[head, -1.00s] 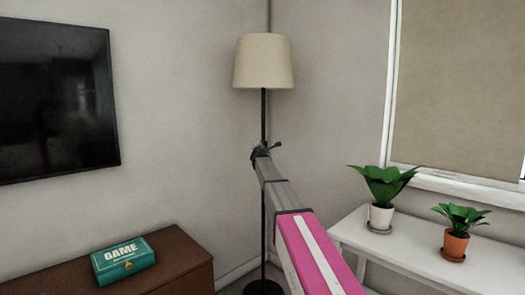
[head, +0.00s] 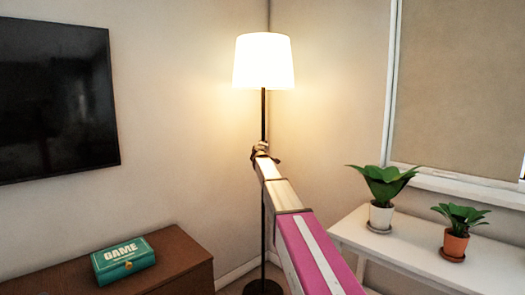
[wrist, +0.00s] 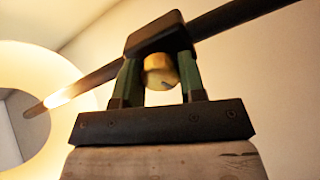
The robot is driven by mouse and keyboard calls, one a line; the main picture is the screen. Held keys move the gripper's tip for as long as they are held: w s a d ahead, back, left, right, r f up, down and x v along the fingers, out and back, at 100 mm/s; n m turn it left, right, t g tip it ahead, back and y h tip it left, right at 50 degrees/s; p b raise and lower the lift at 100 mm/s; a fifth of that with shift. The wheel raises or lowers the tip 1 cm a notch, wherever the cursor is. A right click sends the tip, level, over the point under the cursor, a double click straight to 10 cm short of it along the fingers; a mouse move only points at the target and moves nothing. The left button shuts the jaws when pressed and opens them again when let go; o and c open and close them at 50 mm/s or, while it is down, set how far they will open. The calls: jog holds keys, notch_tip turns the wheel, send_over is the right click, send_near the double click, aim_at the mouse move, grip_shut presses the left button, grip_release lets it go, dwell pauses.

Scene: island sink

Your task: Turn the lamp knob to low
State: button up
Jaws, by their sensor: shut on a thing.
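The floor lamp has a glowing shade (head: 263,62) on a thin dark pole (head: 263,115) in the room corner. In the wrist view the lit shade (wrist: 75,85) is at the left, and the pole (wrist: 235,14) crosses the top. A round brass-coloured knob (wrist: 161,72) sits on a dark box on the pole. My gripper (wrist: 160,78) is shut on the knob, with one green finger on each side of it. In the head view my gripper (head: 262,150) is small at the pole, and the knob cannot be made out there.
A brown cabinet (head: 180,262) with a green game box (head: 124,260) stands at the left, below a wall screen (head: 55,100). A white table (head: 345,228) with two potted plants (head: 383,190) stands at the right under the window.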

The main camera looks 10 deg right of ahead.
jog(key=shift+m, duration=1.8)
jog(key=o, duration=0.9)
jog(key=shift+s, duration=0.15)
jog(key=v, duration=1)
jog(key=shift+s, duration=0.3)
